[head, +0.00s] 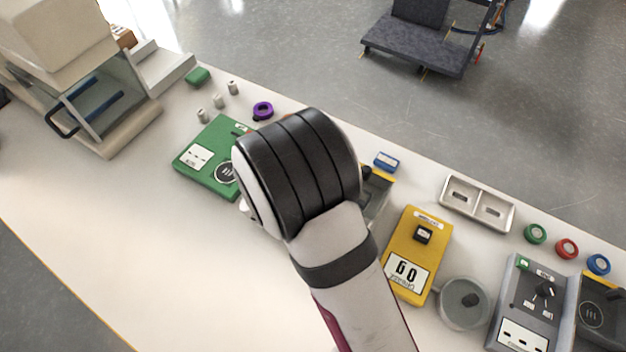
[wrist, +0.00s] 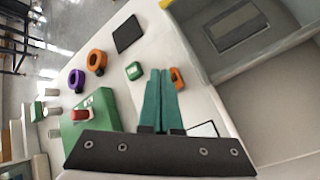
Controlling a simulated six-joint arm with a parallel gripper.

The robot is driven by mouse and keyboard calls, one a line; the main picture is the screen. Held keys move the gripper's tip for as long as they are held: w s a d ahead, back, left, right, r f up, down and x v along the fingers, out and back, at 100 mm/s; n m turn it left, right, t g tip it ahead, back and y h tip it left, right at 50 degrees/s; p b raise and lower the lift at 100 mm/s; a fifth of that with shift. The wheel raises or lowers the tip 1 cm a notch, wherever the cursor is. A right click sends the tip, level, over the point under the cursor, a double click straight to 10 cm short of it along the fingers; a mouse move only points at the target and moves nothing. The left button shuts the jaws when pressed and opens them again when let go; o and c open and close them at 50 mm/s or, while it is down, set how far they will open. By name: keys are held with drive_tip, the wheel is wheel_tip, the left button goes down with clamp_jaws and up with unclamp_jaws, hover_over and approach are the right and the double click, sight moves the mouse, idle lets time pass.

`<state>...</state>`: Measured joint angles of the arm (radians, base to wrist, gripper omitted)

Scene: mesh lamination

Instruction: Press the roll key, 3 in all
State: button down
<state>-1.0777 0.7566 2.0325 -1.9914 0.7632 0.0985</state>
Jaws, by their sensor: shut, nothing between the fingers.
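A green device (head: 207,158) lies on the white table left of my arm in the head view, with a white label and a round dark dial. It also shows in the wrist view (wrist: 104,103), where a red knob or button (wrist: 80,114) stands out on it. No key that I can read as the roll key is legible. My gripper (wrist: 160,72) has long teal fingers, shut together and empty, to the right of the green device in the wrist view. In the head view my arm hides the fingers and part of the table beneath. I cannot tell whether the fingertips touch anything.
A purple ring (head: 262,110) and small grey pegs (head: 219,101) lie behind the green device. A yellow meter (head: 417,255), a metal tray (head: 477,204), a round grey dish (head: 464,302) and a grey device (head: 533,300) stand to the right. The front-left table is clear.

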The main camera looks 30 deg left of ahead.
drive_tip(key=shift+r, duration=0.3)
drive_tip(key=shift+r, duration=2.5)
idle(0.6)
wheel_tip(320, 180, up, 4)
drive_tip(key=shift+f, duration=0.1)
drive_tip(key=shift+f, duration=4.45)
